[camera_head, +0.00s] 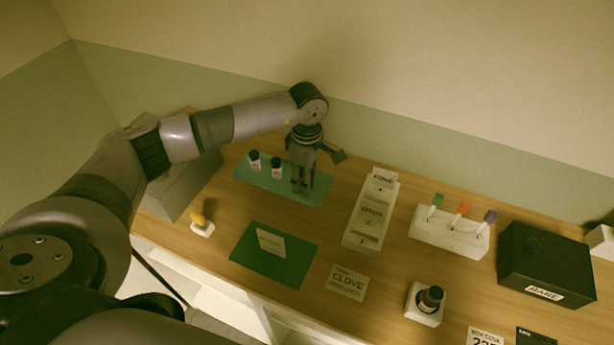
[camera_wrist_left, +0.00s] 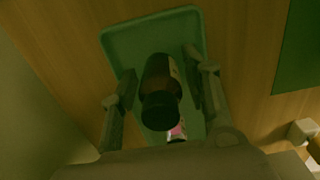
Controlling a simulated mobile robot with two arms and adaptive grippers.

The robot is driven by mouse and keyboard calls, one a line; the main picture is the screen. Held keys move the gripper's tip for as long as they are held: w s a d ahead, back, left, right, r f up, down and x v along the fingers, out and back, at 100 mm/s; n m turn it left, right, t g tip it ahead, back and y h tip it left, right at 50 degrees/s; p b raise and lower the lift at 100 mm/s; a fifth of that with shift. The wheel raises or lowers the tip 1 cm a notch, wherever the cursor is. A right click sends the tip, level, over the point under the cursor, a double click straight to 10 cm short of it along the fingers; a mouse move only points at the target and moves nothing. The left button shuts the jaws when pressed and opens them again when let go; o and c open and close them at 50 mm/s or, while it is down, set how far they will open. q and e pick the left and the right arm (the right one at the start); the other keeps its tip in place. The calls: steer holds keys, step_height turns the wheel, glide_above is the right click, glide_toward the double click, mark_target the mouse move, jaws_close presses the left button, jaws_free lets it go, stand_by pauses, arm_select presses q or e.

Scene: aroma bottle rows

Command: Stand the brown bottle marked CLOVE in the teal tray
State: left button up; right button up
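The teal tray (camera_head: 240,177) lies at the back left of the table; its rim also shows in the left wrist view (camera_wrist_left: 110,42). My left gripper (camera_head: 302,188) points down over the tray's right part. In the left wrist view a brown bottle (camera_wrist_left: 160,85) with a dark cap stands in the tray between my left fingers (camera_wrist_left: 160,80). A gap shows on each side, so the gripper looks open around it. Its label is not readable. Two small dark-capped bottles (camera_head: 254,161) (camera_head: 277,168) stand in the tray's left part. My right gripper is not in view.
A card reading CLOVE (camera_head: 347,282) lies at the front. A dark bottle (camera_head: 432,297) sits in a white holder (camera_head: 422,316). A green mat (camera_head: 272,268), a long pale rack (camera_head: 357,240), a white pen block (camera_head: 440,235) and a black box (camera_head: 545,265) stand around.

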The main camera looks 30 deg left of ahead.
arm_select(q)
steer(key=shift+o, duration=0.4)
steer(key=shift+r, duration=0.1)
steer(key=shift+r, duration=0.15)
steer(key=shift+w+r, duration=0.1)
steer(key=shift+r, duration=0.2)
step_height(320, 180, up, 10)
steer(key=b, duration=0.4)
steer(key=shift+r, duration=0.65)
